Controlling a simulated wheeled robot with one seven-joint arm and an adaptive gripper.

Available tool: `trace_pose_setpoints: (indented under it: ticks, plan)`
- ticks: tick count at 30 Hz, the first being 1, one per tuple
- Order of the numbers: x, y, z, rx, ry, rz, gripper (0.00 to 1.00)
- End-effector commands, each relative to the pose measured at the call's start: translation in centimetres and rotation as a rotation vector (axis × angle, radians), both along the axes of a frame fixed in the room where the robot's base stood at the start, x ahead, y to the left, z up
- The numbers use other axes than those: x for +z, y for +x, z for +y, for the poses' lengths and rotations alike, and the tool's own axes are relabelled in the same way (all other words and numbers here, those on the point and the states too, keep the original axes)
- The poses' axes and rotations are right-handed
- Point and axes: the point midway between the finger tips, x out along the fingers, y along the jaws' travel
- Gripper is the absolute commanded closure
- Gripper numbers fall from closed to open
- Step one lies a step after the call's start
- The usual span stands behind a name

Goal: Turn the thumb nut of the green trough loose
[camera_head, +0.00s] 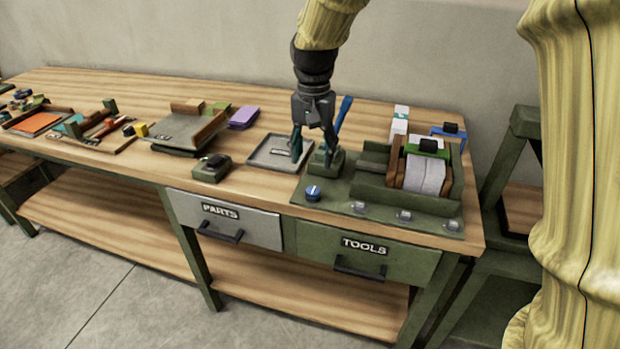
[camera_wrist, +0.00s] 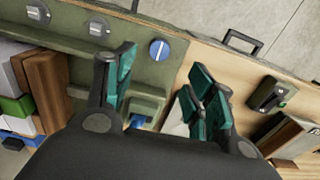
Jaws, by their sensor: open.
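The green trough (camera_head: 373,187) stands on a green base plate at the right of the bench, with a stack of white sheets (camera_head: 424,175) between wooden boards. A round blue knob (camera_head: 312,193) with a white line sits at the plate's front left corner; it also shows in the wrist view (camera_wrist: 159,49). I cannot tell for certain which is the thumb nut. My gripper (camera_head: 313,149) is open and points down behind the blue knob, its teal fingers apart around or above a small green holder (camera_wrist: 148,100).
A blue-handled tool (camera_head: 342,115) stands upright close to my gripper. Labelled PARTS (camera_head: 222,217) and TOOLS (camera_head: 365,252) drawers are below. Bare wood lies left of the blue knob.

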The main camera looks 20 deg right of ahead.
Motion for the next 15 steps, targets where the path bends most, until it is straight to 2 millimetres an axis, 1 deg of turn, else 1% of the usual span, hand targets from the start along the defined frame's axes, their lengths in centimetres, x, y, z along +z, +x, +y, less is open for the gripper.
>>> trace_pose_setpoints:
  ticks: [2, 5, 8, 15]
  plan:
    - [0.2, -0.1, -0.1, -0.006, 0.0, 0.001, 0.45]
    - [-0.3, -0.2, -0.4, -0.011, 0.0, 0.004, 0.45]
    - [-1.6, -0.3, -0.6, -0.014, 0.0, 0.005, 0.45]
    - [-5.5, -0.3, -0.6, -0.015, 0.001, 0.004, 0.45]
